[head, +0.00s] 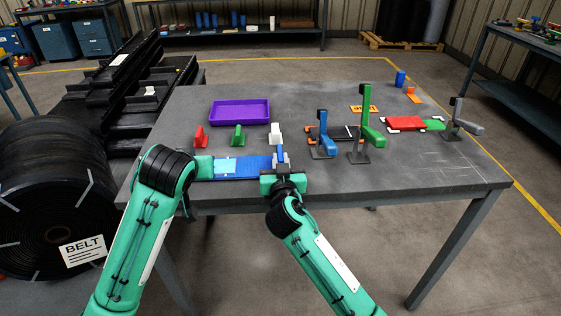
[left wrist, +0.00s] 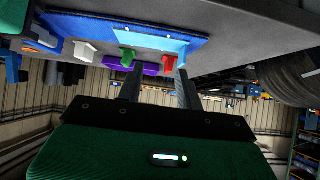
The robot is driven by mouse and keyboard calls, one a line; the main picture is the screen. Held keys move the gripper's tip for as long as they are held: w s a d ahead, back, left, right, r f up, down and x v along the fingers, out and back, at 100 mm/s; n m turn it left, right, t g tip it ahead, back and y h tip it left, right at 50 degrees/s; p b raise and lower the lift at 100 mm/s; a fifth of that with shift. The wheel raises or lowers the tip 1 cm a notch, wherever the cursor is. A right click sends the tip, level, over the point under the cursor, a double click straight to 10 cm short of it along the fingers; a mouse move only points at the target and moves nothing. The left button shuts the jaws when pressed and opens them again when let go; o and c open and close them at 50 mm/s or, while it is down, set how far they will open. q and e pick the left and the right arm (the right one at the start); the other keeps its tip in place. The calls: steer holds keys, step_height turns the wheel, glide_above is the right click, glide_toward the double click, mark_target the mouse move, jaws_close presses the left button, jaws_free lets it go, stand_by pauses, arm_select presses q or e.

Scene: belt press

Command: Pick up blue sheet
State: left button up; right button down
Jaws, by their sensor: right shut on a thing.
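The blue sheet (head: 258,166), dark blue with a light blue part at its left, lies along the table's front edge. In the left wrist view the sheet (left wrist: 183,27) shows across the top. My right gripper (head: 281,158) is at the sheet's right end, its fingers closed around blue material that looks like the sheet's end; the exact contact is small. My left gripper (head: 203,168) is at the sheet's left end. In the left wrist view the left gripper (left wrist: 158,82) has its two fingers apart, with a gap between them.
Behind the sheet stand a red wedge (head: 200,137), a green wedge (head: 238,136), a white block (head: 275,133) and a purple tray (head: 240,113). A blue clamp (head: 323,146) and a green clamp (head: 364,128) stand to the right, then a red sheet (head: 404,123).

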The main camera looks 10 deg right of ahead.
arm_select(q)
steer(key=shift+c, duration=0.3)
steer(key=shift+w+a+r+g, duration=0.1)
steer(key=shift+w+r+g, duration=0.1)
steer(key=shift+w+g, duration=0.25)
steer(key=w+a+r+g, duration=0.3)
steer(key=a+r+g, duration=0.1)
steer(key=r+g, duration=0.15)
steer(key=shift+y, duration=0.3)
steer(key=x, duration=0.6)
steer(key=shift+w+a, duration=0.1)
steer(key=shift+w, duration=0.25)
steer(key=shift+w+d+x, duration=0.1)
steer(key=shift+d+x, duration=0.05)
steer(key=shift+x, duration=1.2)
steer(key=shift+w+d+x, duration=0.1)
steer(key=shift+w+x, duration=0.05)
steer(key=shift+x, duration=1.2)
steer(key=shift+r, duration=0.1)
jaws_close()
